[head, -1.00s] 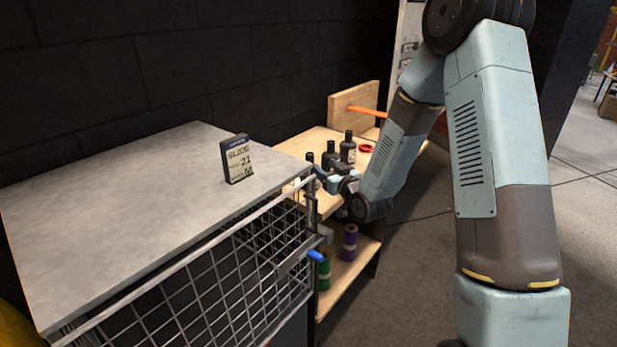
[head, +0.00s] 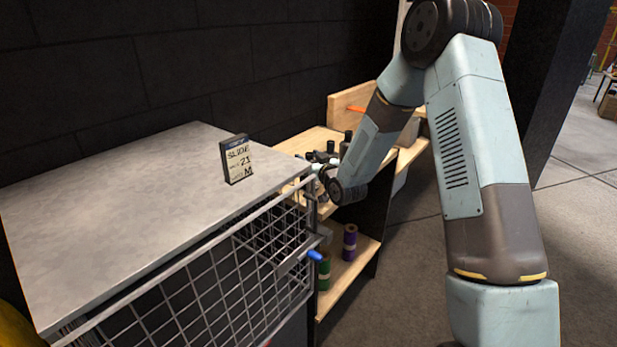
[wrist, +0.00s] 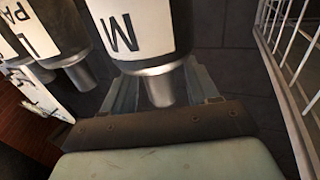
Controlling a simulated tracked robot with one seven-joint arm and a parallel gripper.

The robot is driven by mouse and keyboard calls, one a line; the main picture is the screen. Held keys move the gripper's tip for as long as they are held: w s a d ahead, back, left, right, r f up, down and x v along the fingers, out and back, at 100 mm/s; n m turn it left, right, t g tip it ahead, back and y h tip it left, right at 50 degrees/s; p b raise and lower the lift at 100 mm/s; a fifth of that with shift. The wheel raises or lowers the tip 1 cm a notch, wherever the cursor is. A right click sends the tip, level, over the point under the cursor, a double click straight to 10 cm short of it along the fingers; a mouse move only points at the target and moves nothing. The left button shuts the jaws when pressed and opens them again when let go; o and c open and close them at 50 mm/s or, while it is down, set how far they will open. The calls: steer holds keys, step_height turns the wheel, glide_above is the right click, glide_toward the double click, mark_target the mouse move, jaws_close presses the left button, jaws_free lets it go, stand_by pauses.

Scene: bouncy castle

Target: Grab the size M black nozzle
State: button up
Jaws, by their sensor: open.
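In the wrist view, a black nozzle with a white label marked M (wrist: 145,28) and a metallic end stands in the top middle. My gripper (wrist: 162,82) is open, with one finger on each side of that metallic end. I cannot tell whether either finger touches it. To its left is another black nozzle, labelled L (wrist: 48,35), with part of a further one at the edge. In the head view my gripper (head: 318,170) is at the left end of the wooden bench, partly hidden by my arm and the bottles.
A small card reading SLIDE, 21, M (head: 237,160) stands on the grey cabinet top (head: 120,200). A wire mesh cage (head: 220,270) lies close to my gripper. Green (head: 324,272) and purple (head: 350,242) rolls stand on the lower shelf.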

jaws_close()
stand_by(0.4)
